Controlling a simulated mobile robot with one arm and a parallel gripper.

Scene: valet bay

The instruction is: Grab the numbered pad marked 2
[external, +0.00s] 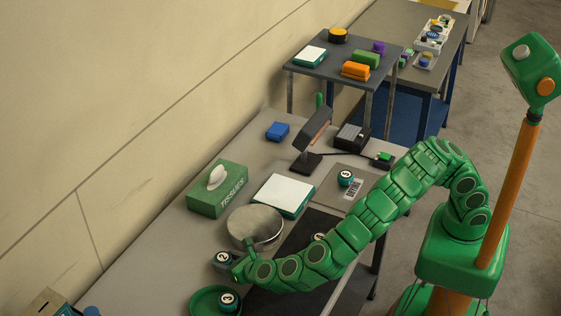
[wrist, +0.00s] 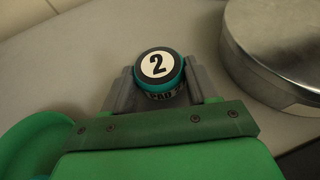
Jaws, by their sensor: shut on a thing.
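The numbered pad marked 2 (wrist: 158,64) is a round teal piece with a black top and a white disc bearing the number. It sits between the two grey fingers of my gripper (wrist: 162,86), which is shut on it. In the external view the pad (external: 223,257) and my gripper (external: 230,262) are at the front left of the grey table, between the round metal tin and the green dish. I cannot tell whether the pad touches the table.
The round metal tin (wrist: 285,52) is close on the right. The green dish (external: 203,301) holds another numbered pad (external: 228,301). More pads (external: 345,178) lie farther right. A tissue box (external: 218,189), a white-topped pad (external: 284,195) and a lamp (external: 309,150) stand behind.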

